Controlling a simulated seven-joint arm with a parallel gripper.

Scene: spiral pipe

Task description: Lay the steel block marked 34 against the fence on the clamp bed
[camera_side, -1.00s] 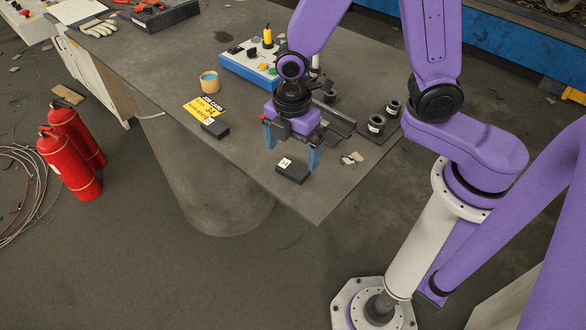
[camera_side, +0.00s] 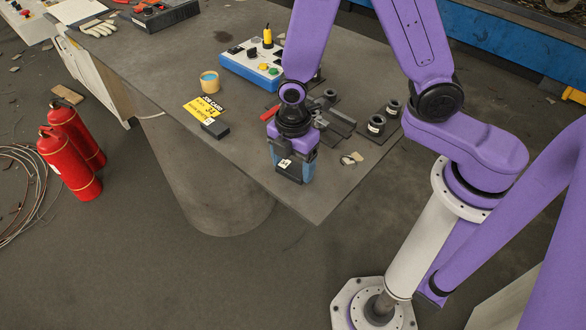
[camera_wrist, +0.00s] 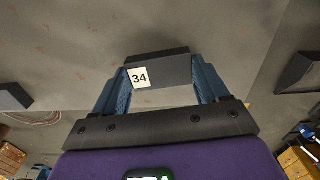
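The dark steel block marked 34 (camera_wrist: 160,70) lies between the fingers of my gripper (camera_wrist: 160,88) in the wrist view, its white label facing the camera. In the side view the block (camera_side: 288,174) is low at the bench's front corner, and my gripper (camera_side: 291,169) straddles it from above. The fingers appear shut on its two ends. I cannot tell whether it still touches the bench. A dark fixture with rails, apparently the clamp bed (camera_side: 338,122), sits behind my gripper and is partly hidden by it. I cannot make out the fence clearly.
A second dark block (camera_side: 215,129) lies left, beside the yellow job card (camera_side: 205,106). Behind are a tan cup (camera_side: 209,82) and a blue control box (camera_side: 249,70). Dark cylinders (camera_side: 376,124) stand right of the fixture. The bench front edge is close to my gripper.

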